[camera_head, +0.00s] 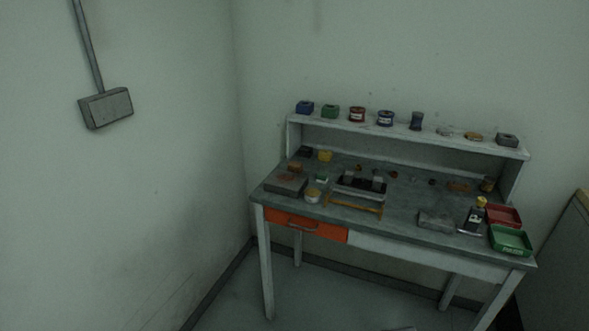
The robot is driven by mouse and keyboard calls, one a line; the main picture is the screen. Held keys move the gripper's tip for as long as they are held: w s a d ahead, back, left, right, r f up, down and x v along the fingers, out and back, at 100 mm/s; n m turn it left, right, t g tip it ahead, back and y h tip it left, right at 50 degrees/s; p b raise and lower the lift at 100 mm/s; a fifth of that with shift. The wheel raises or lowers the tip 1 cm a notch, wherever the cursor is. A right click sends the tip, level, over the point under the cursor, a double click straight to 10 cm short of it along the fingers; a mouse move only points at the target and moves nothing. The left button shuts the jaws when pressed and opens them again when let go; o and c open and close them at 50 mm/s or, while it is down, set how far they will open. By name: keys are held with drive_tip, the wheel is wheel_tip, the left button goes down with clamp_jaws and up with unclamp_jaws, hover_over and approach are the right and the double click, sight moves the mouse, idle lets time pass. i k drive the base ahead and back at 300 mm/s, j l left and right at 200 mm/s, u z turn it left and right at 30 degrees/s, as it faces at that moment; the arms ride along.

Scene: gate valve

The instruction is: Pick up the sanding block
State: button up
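I cannot tell for certain which item is the sanding block. A grey rectangular block (437,219) lies at the front right of the workbench (400,232). A small orange-brown block (295,168) sits at the left of the bench top, just behind a flat grey-brown slab (286,183). Another low orange-brown piece (459,186) lies toward the back right. These are small and dim in the head view. My gripper is not in view.
Red (503,215) and green (511,240) trays stand at the right end, beside a yellow-topped bottle (477,215). Cans and boxes line the raised shelf (400,135). An orange drawer (306,226) is below.

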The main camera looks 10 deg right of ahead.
sight(293, 167)
drive_tip(key=i+u, duration=0.25)
drive_tip(key=i, duration=0.25)
drive_tip(key=i+l+u, duration=0.1)
drive_tip(key=i+u, duration=0.2)
drive_tip(key=i, duration=0.25)
drive_tip(key=i+l+u, duration=0.25)
drive_tip(key=i, duration=0.25)
drive_tip(key=i+l+u, duration=0.3)
drive_tip(key=i, duration=0.15)
